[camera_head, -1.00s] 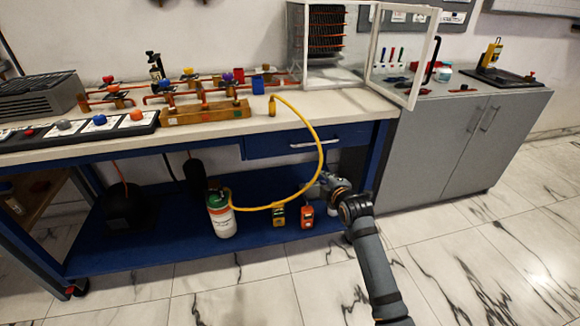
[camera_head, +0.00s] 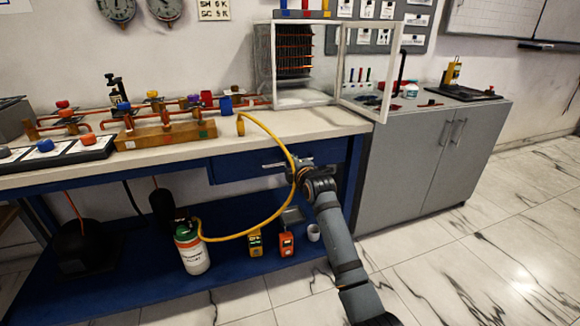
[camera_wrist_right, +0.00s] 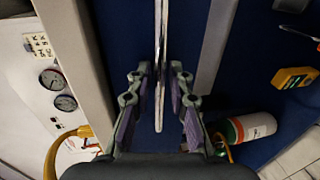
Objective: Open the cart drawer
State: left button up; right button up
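The blue drawer (camera_head: 228,168) is under the worktop of the blue bench and looks shut. Its silver bar handle (camera_head: 273,166) shows just left of my right gripper (camera_head: 288,166), which partly covers it. In the right wrist view, the two fingers of my right gripper (camera_wrist_right: 157,88) stand apart. The handle (camera_wrist_right: 159,100) runs between them, with a visible gap on both sides. My left gripper is in neither view.
A yellow hose (camera_head: 284,146) loops from the worktop past my right gripper to a white and green bottle (camera_head: 193,256) on the lower shelf. A grey cabinet (camera_head: 415,165) stands to the right. Open marble floor (camera_head: 480,260) lies in front.

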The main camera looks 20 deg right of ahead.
jog(key=shift+w, duration=0.15)
grip_shut()
